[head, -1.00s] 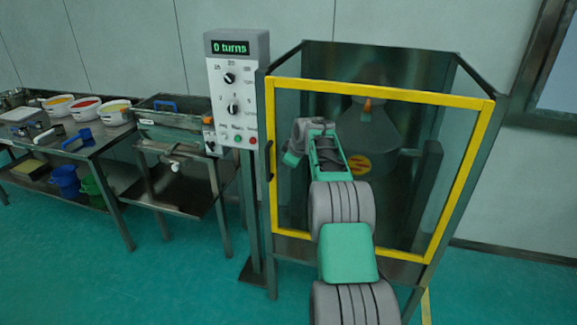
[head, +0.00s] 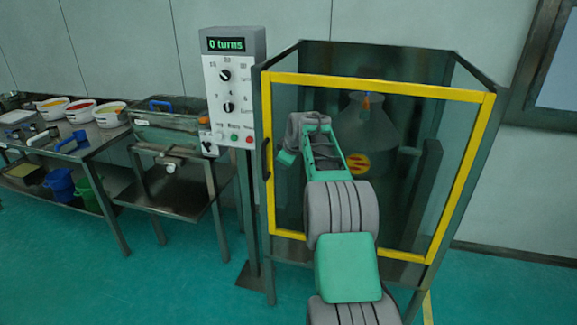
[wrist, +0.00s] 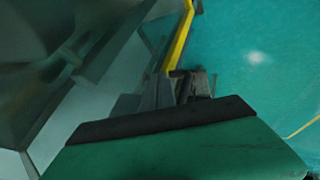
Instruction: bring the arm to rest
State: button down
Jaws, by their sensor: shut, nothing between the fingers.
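My arm rises from the bottom of the head view, in front of the yellow-framed door (head: 380,86) of the glass-walled enclosure. Its far end bends over to the left, near the door's left post. The fingers cannot be made out in the head view. In the wrist view my gripper (wrist: 195,86) is shut and empty beyond the green wrist housing. It points past a yellow bar (wrist: 180,40) toward the teal floor.
A control box (head: 230,95) reading "0 turns" stands on a post left of the enclosure. A sieve-like unit (head: 172,128) and a bench (head: 85,150) with several bowls are farther left. Open floor (head: 130,285) lies in front. A dark handle (head: 267,160) is on the door's left side.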

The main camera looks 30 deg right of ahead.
jog(key=s+a+f+v, duration=0.1)
jog(key=v, duration=0.9)
jog(key=s+a+f+m+g+y, duration=0.1)
jog(key=s+a+f+m+g, duration=0.15)
jog(key=s+f+m, duration=0.45)
jog(key=s+a+f+m+g, duration=0.1)
jog(key=s+f+m+g, duration=0.25)
jog(key=s+f, duration=0.6)
jog(key=s+a+f+g+p, duration=0.1)
jog(key=s+a+f, duration=0.1)
jog(key=s+a, duration=1.4)
jog(key=a+r+n+t+p, duration=0.1)
jog(key=a+r+n+t, duration=0.1)
jog(key=a+r, duration=0.3)
notch_tip(320, 180, up, 2)
jog(key=shift+s+r+n+t, duration=0.2)
jog(key=shift+s+n+t, duration=0.25)
jog(key=shift+n, duration=0.1)
jog(key=c, duration=2.1)
grip_release()
jog(key=shift+d, duration=0.1)
jog(key=shift+c, duration=0.2)
